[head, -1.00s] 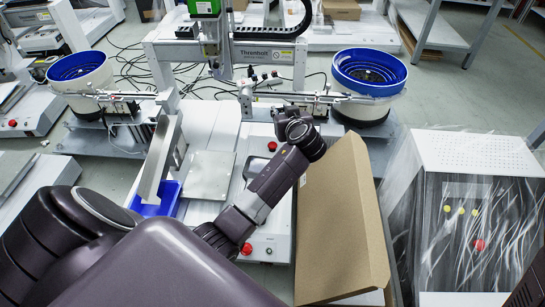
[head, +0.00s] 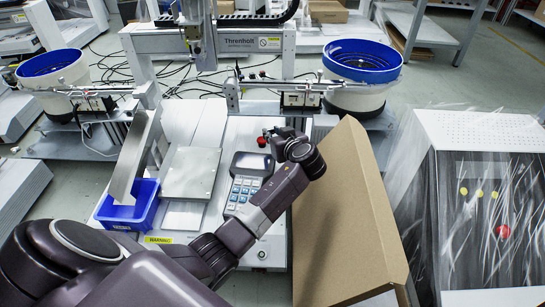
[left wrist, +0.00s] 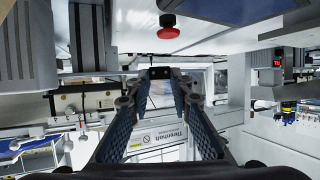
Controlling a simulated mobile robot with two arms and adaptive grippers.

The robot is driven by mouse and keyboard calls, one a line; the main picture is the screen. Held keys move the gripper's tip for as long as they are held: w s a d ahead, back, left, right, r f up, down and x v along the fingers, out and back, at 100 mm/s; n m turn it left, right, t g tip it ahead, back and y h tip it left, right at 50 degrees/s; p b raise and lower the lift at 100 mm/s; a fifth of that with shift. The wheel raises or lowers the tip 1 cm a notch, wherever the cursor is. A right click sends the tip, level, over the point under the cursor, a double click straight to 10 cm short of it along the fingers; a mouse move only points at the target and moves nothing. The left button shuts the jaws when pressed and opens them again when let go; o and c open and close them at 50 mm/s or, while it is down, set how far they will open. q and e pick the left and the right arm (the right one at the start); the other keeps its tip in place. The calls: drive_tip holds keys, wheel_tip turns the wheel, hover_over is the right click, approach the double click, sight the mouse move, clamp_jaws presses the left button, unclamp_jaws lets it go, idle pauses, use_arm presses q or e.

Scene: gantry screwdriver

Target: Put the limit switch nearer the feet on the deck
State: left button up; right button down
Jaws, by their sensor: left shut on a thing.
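My left gripper (left wrist: 161,84) is shut on a small dark block, which looks like a limit switch (left wrist: 164,73), at its fingertips in the left wrist view. In the head view my left gripper (head: 276,134) is mostly hidden behind its own wrist, beside the gantry machine's right feeder track. The held switch cannot be made out there. The white machine deck (head: 206,132) lies below and to the left of the gripper. No second limit switch can be told apart. My right gripper is not in view.
A grey plate (head: 191,173), a blue bin (head: 130,207) under a metal chute (head: 133,160), and a keypad pendant (head: 246,182) sit on or by the deck. A red button (head: 262,142) is close to the gripper. A cardboard box (head: 345,220) stands at the right. A blue-rimmed bowl feeder (head: 361,62) is behind it.

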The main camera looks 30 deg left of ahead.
use_arm(q)
wheel_tip(320, 180, down, 7)
drive_tip(key=b, duration=0.4)
drive_tip(key=shift+r, duration=0.3)
